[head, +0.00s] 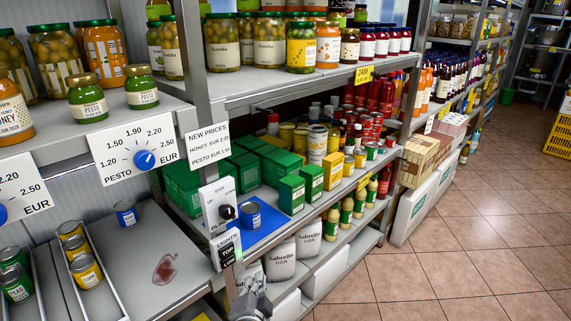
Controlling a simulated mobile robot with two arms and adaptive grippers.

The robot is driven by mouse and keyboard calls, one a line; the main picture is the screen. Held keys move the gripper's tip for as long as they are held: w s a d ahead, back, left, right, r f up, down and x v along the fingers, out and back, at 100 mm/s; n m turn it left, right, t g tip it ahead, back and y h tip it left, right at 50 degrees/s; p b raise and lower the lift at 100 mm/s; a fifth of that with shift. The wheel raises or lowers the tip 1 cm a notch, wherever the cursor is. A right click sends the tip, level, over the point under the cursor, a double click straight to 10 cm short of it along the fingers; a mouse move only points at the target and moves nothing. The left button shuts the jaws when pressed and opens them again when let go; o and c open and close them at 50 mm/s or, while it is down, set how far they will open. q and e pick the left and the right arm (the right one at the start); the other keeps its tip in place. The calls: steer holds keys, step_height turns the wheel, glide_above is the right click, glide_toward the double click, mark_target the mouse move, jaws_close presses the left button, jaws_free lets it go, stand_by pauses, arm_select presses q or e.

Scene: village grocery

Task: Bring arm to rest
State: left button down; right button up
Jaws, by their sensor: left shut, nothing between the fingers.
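My left gripper (246,272) shows at the bottom, a little left of the middle, low in front of the shelf posts. It is shut and empty. Part of it blends with the sign and flour bags behind, and its arm is cut off by the lower picture edge. My right gripper is not in view.
A lights switch panel (226,249) and a black-knobbed panel (218,205) are close above the gripper. A blue can (250,215) stands on a blue mat (266,226). White flour bags (281,260) stand behind. The tiled floor (450,262) at right is clear.

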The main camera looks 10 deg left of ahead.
arm_select(q)
steer(key=s+f+n+g+h, duration=0.15)
steer(key=s+f, duration=0.35)
steer(key=f, duration=0.5)
steer(key=s+f+g, duration=0.3)
steer(key=s+f, duration=0.2)
steer(key=f, duration=0.5)
steer(key=s+f+g+h, duration=0.15)
steer(key=s+f, duration=0.35)
steer(key=f, duration=0.6)
steer(key=s+a+f+n+g, duration=0.2)
steer(key=s+f, duration=0.3)
steer(key=s, duration=0.6)
steer(key=s+a+f+n+g, duration=0.2)
steer(key=s+f, duration=0.4)
steer(key=s, duration=0.5)
steer(key=s+a+f+n+g+y, duration=0.1)
steer(key=s+a+f+g, duration=0.3)
steer(key=s, duration=0.8)
step_height(320, 180, down, 2)
steer(key=shift+a+f+n, duration=0.25)
steer(key=shift+a+n, duration=0.3)
steer(key=shift+a, duration=0.1)
steer(key=shift+s, duration=0.1)
